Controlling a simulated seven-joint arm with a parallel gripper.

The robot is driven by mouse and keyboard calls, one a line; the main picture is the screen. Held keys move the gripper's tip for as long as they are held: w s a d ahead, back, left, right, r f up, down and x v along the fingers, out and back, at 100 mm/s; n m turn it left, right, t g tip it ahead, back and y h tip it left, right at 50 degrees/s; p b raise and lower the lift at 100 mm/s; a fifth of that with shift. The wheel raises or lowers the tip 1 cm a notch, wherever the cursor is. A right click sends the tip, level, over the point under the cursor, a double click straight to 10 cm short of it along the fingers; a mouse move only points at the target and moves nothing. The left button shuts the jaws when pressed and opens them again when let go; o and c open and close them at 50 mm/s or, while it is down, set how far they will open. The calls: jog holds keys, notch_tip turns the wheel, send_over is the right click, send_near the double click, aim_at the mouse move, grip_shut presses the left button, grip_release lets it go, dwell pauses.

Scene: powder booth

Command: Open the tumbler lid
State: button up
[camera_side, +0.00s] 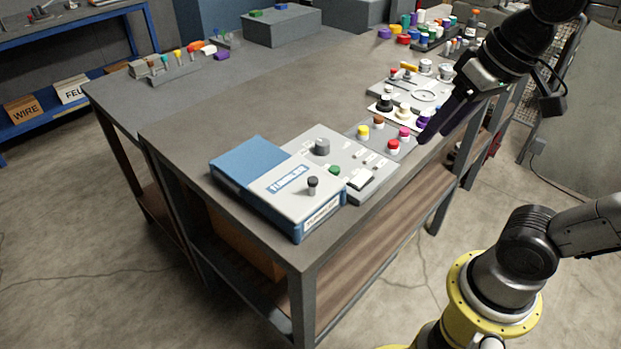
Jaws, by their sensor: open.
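The tumbler (232,196) is a blue box with a light grey lid (290,190) on its front half, near the front corner of the table. The lid lies flat and looks closed. It has a dark knob (312,185) and a label reading like "TUMBLER". My gripper (432,134) is dark and open, pointing down to the left above the table's right edge. It is well to the right of the tumbler, near the small coloured knobs, and apart from the lid. Its fingers overlap in this view, and nothing shows between them.
A grey control panel (372,186) with knobs stands right beside the tumbler. A panel with coloured knobs (393,146) and several small parts stand behind it, along the right edge. The middle of the grey table (220,110) is clear. A rack of small tools (165,72) stands at the back left.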

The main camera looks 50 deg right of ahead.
jog(key=w+a+r+m+g, duration=0.15)
jog(key=w+a+r, duration=0.25)
jog(key=w, duration=0.6)
jog(key=n+g, duration=0.2)
jog(key=g, duration=0.1)
send_over(313, 179)
notch_tip(313, 179, down, 5)
jog(key=shift+m, duration=0.25)
notch_tip(313, 179, down, 13)
jog(key=shift+f, duration=0.2)
grip_shut()
jog(key=shift+r, duration=0.1)
